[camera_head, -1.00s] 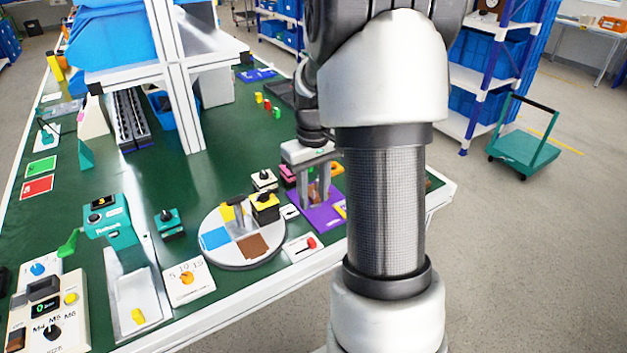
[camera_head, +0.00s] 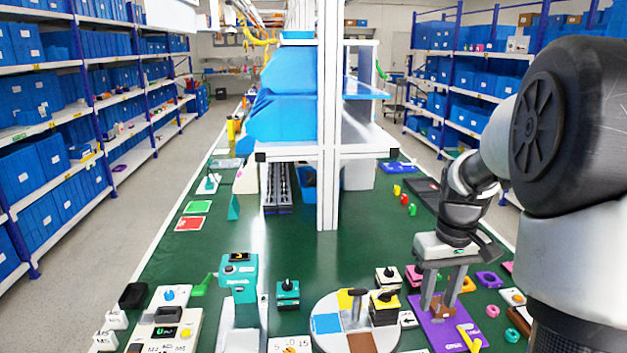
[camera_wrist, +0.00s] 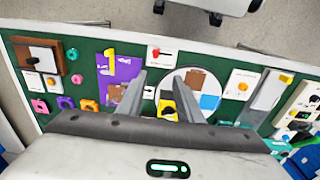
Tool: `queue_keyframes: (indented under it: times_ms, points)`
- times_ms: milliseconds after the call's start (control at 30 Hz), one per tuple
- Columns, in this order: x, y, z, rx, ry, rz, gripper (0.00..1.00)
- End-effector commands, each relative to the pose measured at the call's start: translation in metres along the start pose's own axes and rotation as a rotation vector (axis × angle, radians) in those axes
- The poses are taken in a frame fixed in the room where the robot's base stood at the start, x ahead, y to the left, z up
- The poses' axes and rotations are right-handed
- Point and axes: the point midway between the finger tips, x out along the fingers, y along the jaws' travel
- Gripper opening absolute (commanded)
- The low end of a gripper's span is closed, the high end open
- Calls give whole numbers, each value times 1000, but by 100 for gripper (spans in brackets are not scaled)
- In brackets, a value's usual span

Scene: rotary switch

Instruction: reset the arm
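My gripper (camera_head: 444,307) hangs fingers down over the purple board (camera_head: 420,325) at the right side of the green table. In the wrist view my gripper (camera_wrist: 160,76) has two grey fingers, clearly spread, with nothing held between them. The purple board (camera_wrist: 122,68) lies to the left of the fingers there. A brown piece (camera_wrist: 115,92) on it is beside the left finger. The round white disc (camera_wrist: 208,80) with coloured patches is to the right, partly hidden by the right finger. My arm fills the right of the head view.
A black-and-yellow switch block (camera_head: 385,303) stands near the disc (camera_head: 331,339), close to my gripper. A teal device (camera_head: 240,272) and a small teal switch (camera_head: 288,292) stand farther left. A white shelf frame (camera_head: 328,150) with blue bins rises behind. Green table surface is bare mid-left.

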Motion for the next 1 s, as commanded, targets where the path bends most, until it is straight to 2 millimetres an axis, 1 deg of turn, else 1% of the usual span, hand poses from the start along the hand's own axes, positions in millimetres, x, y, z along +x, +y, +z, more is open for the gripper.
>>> queue_keyframes:
  times_ms: [33, 67, 100, 167, 200, 300, 400, 600, 833, 867, 1000]
  points:
    - [-19, -16, 6, -6, 32, 9, 33]
    - [-29, -25, 11, -6, 51, 14, 33]
    - [-42, -39, 19, -5, 77, 18, 33]
    - [-60, -60, 34, -3, 119, 23, 33]
    - [-71, -73, 45, -1, 147, 23, 33]
    - [-90, -102, 73, 4, 215, 19, 33]
    - [-102, -121, 97, 12, 274, 14, 33]
    - [-114, -141, 130, 22, 373, 9, 33]
    - [-119, -156, 160, 32, 464, -9, 33]
    - [-137, -154, 157, 34, 458, -8, 33]
    - [-167, -153, 155, 34, 453, -7, 33]
